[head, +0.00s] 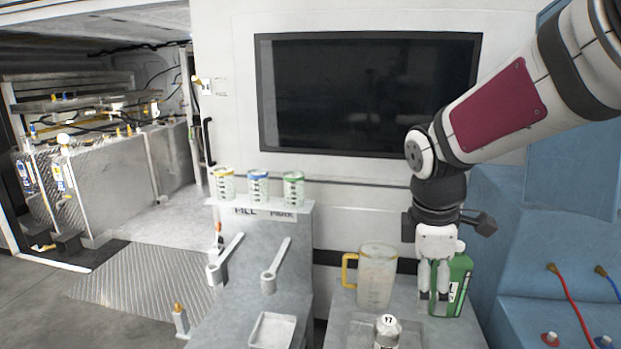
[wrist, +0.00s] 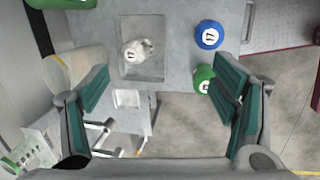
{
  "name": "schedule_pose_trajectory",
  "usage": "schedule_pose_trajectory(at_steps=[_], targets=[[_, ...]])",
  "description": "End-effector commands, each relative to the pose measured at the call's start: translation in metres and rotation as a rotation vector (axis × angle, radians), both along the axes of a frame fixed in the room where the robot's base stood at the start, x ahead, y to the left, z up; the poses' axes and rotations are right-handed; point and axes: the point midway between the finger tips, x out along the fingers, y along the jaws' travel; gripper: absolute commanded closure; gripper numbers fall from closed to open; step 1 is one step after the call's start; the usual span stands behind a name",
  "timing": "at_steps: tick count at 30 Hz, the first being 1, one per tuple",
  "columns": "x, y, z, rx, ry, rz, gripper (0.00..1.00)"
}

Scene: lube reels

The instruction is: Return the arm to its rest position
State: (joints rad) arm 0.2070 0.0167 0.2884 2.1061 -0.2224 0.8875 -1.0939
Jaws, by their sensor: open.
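My arm comes in from the upper right of the head view, with a dark red panel on its link. My gripper (head: 433,287) hangs fingers down over the right bench, in front of a green jug (head: 459,284) and right of a clear pitcher (head: 376,276) with a yellow handle. In the wrist view, my gripper (wrist: 163,92) has its fingers wide apart with nothing between them in their grasp. A white-capped bottle (wrist: 138,50) stands in a shallow tray (wrist: 152,22) below, apart from the fingers.
A blue-capped bottle (wrist: 208,35) and a green-capped bottle (wrist: 203,77) stand near the bench edge. Three marked cups, one of them blue-banded (head: 258,187), stand on the left stand's shelf. A dark screen (head: 365,95) is behind. Blue cabinets (head: 545,235) with hoses stand at right.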

Motion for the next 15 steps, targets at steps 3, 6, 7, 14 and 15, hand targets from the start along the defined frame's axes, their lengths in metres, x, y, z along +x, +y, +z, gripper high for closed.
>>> schedule_pose_trajectory(at_steps=[3, 6, 7, 14, 15], targets=[[-0.031, -0.001, 0.022, 0.027, -0.074, -0.187, 0.2], [-0.056, -0.001, 0.035, 0.068, -0.131, -0.348, 0.2], [-0.063, -0.002, 0.038, 0.081, -0.148, -0.395, 0.2], [-0.121, -0.001, 0.055, 0.225, -0.264, -0.756, 0.2], [-0.131, -0.001, 0.056, 0.256, -0.279, -0.818, 0.2]])
